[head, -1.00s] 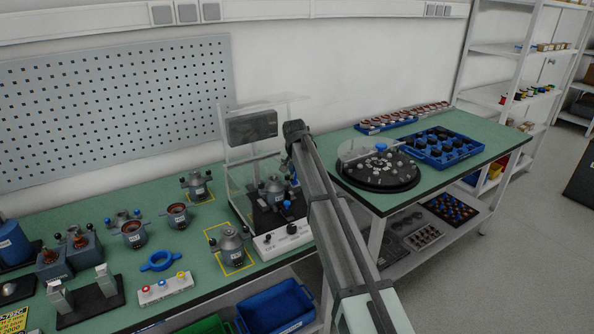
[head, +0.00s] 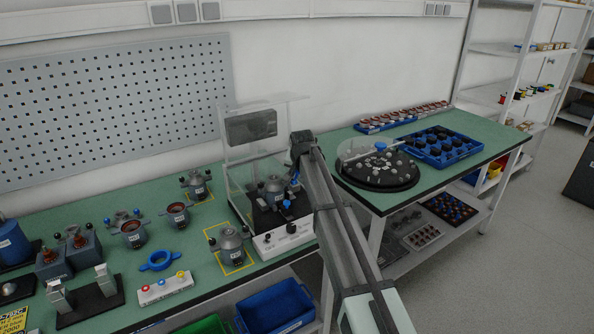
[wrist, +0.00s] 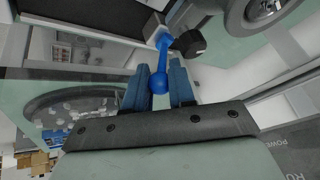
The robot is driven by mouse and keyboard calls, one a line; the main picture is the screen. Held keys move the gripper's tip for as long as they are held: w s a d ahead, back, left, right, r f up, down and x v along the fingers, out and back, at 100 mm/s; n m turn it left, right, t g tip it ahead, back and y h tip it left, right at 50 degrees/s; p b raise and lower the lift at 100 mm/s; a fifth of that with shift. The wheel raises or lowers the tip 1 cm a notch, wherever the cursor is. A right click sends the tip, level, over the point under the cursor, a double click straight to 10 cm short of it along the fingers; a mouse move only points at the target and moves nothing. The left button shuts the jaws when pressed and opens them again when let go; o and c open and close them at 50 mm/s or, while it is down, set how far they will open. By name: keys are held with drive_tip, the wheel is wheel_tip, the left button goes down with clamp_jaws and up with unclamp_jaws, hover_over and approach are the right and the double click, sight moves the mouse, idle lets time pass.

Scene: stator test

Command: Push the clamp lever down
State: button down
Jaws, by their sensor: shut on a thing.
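The clamp lever (wrist: 161,62) is blue with a round ball end, and shows in the wrist view. My gripper (wrist: 158,88) has its two blue fingers on either side of the ball, shut on it. The lever runs up from the ball to a pale metal block, beside a black knob (wrist: 188,43). In the head view my gripper (head: 296,174) is at the right side of the test station (head: 240,203), beside the grey stator (head: 273,188) seated there. My arm and fingers hide most of the lever in that view.
A clear guard (head: 262,104) stands raised over the station, with a dark display (head: 252,127) behind it. A white control box (head: 281,240) is in front. A round turntable (head: 376,178) and blue tray (head: 441,148) are on the right bench. Several stators stand to the left.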

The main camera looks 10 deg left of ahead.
drive_tip(key=shift+s+d+f+t+y, duration=0.2)
drive_tip(key=shift+t+y, duration=0.1)
drive_tip(key=c, duration=1.3)
unclamp_jaws()
drive_tip(key=shift+o, duration=0.2)
drive_tip(key=shift+r, duration=0.15)
drive_tip(key=v, duration=1.3)
drive_tip(key=shift+s+r, duration=0.15)
drive_tip(key=shift+s, duration=0.1)
